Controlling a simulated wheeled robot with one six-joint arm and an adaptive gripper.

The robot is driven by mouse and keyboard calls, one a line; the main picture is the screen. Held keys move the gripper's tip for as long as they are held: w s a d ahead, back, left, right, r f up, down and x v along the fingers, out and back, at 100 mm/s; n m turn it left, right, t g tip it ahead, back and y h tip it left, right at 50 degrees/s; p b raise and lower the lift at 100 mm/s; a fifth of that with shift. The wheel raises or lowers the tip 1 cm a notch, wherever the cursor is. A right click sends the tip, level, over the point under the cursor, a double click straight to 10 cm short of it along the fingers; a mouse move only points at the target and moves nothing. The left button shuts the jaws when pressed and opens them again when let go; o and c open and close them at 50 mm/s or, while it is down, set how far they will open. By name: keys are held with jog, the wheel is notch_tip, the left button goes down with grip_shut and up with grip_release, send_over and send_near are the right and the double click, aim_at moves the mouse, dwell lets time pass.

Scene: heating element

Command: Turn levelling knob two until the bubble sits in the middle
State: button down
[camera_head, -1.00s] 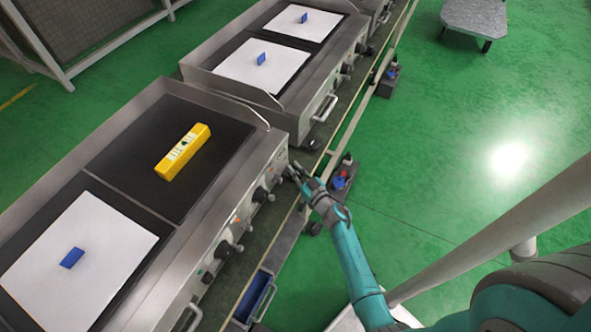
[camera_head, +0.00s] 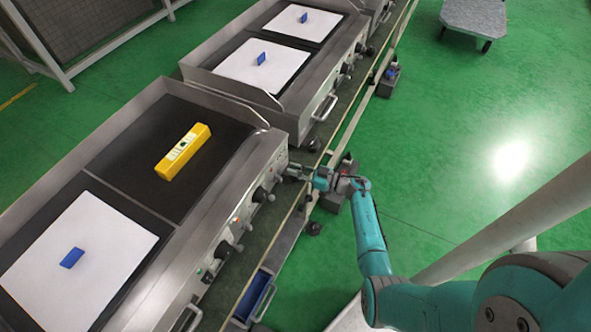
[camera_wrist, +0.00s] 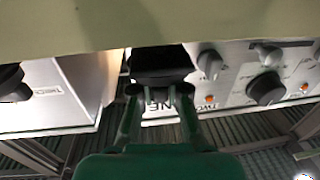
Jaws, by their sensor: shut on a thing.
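A yellow spirit level (camera_head: 184,152) lies on the dark griddle plate. Its pale window has a small dark mark, but the bubble's exact place is too small to tell. My gripper (camera_head: 288,171) reaches in from the right to the griddle's front corner. In the wrist view my gripper (camera_wrist: 158,90) is shut on a black knob (camera_wrist: 160,62), with a finger at each side. Letters ending in "NE" show beneath this knob, partly hidden by the fingers. A plate marked "TWO" with another black knob (camera_wrist: 266,88) is to the right.
A white sheet (camera_head: 78,250) with a blue piece (camera_head: 72,257) covers the near part of the griddle. A second griddle (camera_head: 322,70) stands behind. An open blue drawer (camera_head: 258,293) juts out below.

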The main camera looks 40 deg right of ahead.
jog(key=shift+n+g+y, duration=0.3)
jog(key=shift+n+y, duration=0.1)
jog(key=shift+y, duration=0.2)
jog(key=c, duration=1.2)
grip_release()
jog(key=shift+o, duration=0.2)
jog(key=v, duration=1.2)
